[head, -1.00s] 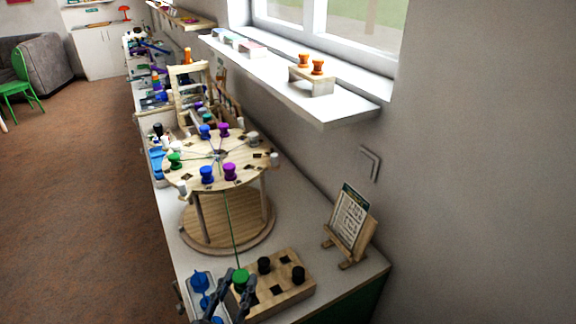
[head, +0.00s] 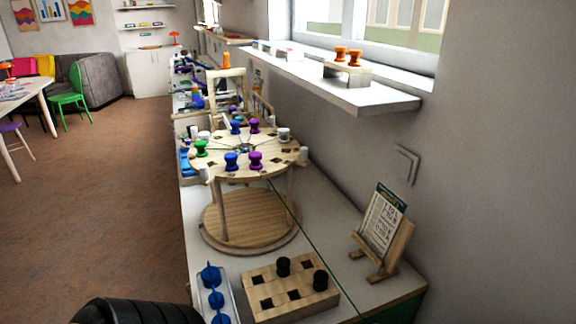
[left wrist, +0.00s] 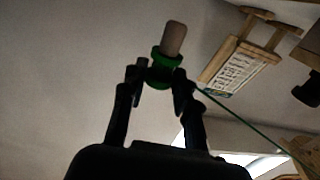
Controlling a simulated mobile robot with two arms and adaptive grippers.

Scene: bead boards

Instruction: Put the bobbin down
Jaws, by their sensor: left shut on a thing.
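In the left wrist view my left gripper (left wrist: 160,80) is shut on a green bobbin (left wrist: 159,72) with a pale tan peg end sticking out. A green thread (left wrist: 242,122) runs from it towards the lower right. The head view shows neither this gripper nor the held bobbin. There the thread (head: 313,228) runs from the round wooden table (head: 217,170) down to the right. My right gripper is in neither view.
A blue-and-white tray with blue bobbins (head: 210,275) stands left of the block. A card on a wooden easel (head: 381,226) stands to the block's right, by the wall. Green, blue, purple and white bobbins sit around the round table's top.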

